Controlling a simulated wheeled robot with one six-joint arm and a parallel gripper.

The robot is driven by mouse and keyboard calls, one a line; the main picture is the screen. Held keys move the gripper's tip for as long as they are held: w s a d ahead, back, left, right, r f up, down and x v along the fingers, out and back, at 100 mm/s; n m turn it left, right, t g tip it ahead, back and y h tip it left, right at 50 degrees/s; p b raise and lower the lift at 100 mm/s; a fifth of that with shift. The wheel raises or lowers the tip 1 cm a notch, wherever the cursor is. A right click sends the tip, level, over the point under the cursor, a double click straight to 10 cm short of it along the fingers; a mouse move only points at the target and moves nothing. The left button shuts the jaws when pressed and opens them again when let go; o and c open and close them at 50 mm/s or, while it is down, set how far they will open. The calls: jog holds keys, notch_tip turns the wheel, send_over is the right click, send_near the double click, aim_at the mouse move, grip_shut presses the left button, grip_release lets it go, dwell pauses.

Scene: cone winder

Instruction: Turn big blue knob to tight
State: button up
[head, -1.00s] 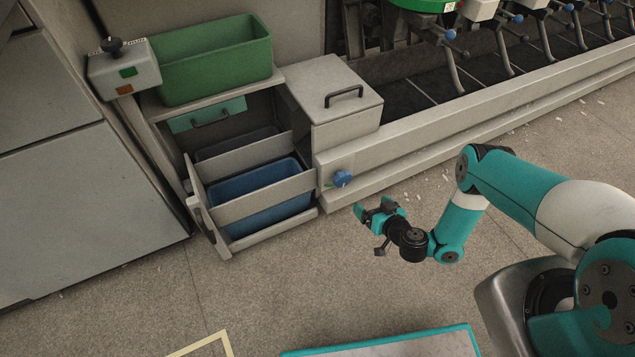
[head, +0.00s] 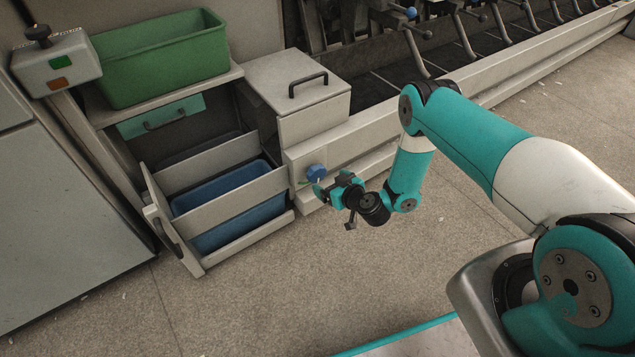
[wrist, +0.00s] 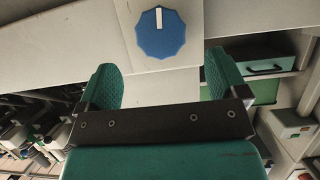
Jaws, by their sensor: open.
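The big blue knob (head: 316,172) sits on the pale front panel below the lidded box in the head view. In the wrist view the knob (wrist: 161,33) is a faceted blue disc with a white pointer mark, near the top of the picture. A green mark shows beside it in the head view. My gripper (head: 326,187) is just below and to the right of the knob, facing the panel. In the wrist view my gripper (wrist: 162,88) has its two teal fingers wide apart and empty. The knob lies beyond the fingertips, not between them. Any markings around the dial are too small to read.
An open drawer with a blue bin (head: 240,205) juts out left of the knob. A green bin (head: 160,62) stands on the shelf above. A lidded box (head: 298,85) with a black handle is above the knob. The floor in front is clear.

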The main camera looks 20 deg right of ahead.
aim_at(318, 177)
jog(key=b+x, duration=0.3)
jog(key=x, duration=0.4)
jog(key=shift+s+f, duration=0.1)
jog(key=shift+f, duration=0.1)
jog(key=shift+w+a+f+b, duration=0.1)
jog(key=shift+w+b, duration=0.1)
jog(key=shift+w, duration=0.15)
jog(key=shift+w+a+b, duration=0.1)
jog(key=shift+w+b, duration=0.05)
jog(key=shift+w, duration=0.15)
jog(key=c, duration=0.9)
